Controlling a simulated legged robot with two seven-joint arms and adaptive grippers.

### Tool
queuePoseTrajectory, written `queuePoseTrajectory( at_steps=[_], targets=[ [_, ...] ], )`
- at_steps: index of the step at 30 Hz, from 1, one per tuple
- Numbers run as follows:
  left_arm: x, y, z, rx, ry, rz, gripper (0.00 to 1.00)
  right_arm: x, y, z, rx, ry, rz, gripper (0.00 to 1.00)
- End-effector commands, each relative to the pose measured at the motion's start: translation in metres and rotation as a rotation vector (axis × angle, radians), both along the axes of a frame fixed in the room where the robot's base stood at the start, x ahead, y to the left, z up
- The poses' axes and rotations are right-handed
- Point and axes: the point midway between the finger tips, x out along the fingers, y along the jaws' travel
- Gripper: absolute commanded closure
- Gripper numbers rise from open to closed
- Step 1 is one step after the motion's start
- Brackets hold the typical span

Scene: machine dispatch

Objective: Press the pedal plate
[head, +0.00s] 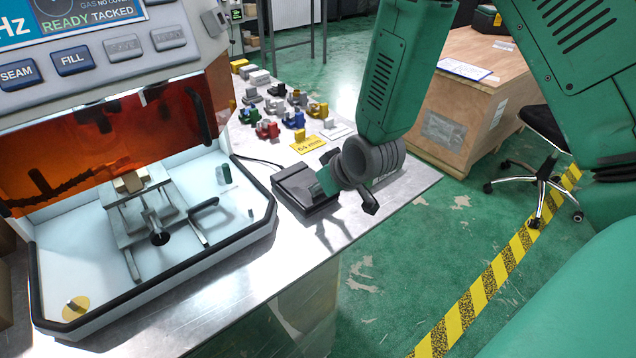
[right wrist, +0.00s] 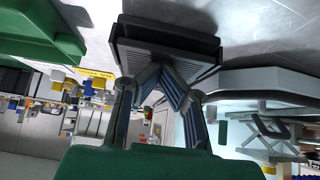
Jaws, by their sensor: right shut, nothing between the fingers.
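The foot pedal, a black box with a dark plate (head: 292,184), sits on the metal table beside the welding cabinet in the head view. In the right wrist view its ridged plate (right wrist: 165,50) fills the top middle. My right gripper (head: 322,188) is at the pedal's right side, partly hidden by my grey wrist. In the right wrist view the closed fingertips (right wrist: 163,72) meet right in front of the plate, with nothing between them. I cannot tell whether they touch it. My left gripper is not in view.
The welding cabinet (head: 150,240) with its open tray and fixture stands left of the pedal. Several coloured parts (head: 290,110) and a yellow label (head: 308,144) lie behind it. The table edge (head: 400,195) is close on the right.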

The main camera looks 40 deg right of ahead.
Motion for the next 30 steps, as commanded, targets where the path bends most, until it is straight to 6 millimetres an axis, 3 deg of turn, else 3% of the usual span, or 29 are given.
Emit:
queuePoseTrajectory(
  at_steps=[6, 15, 21, 30],
  targets=[
    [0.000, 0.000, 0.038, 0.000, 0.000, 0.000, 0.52, 0.009, 0.001, 0.044, -0.002, -0.013, 0.000, 1.00],
    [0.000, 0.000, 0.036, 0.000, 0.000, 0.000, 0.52, -0.042, -0.003, 0.083, -0.002, -0.015, 0.000, 1.00],
    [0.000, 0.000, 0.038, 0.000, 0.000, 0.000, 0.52, -0.059, -0.005, 0.098, -0.002, -0.016, 0.000, 1.00],
    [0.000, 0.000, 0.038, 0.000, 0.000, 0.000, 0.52, -0.062, -0.005, 0.100, -0.002, -0.015, 0.000, 1.00]
  ],
)
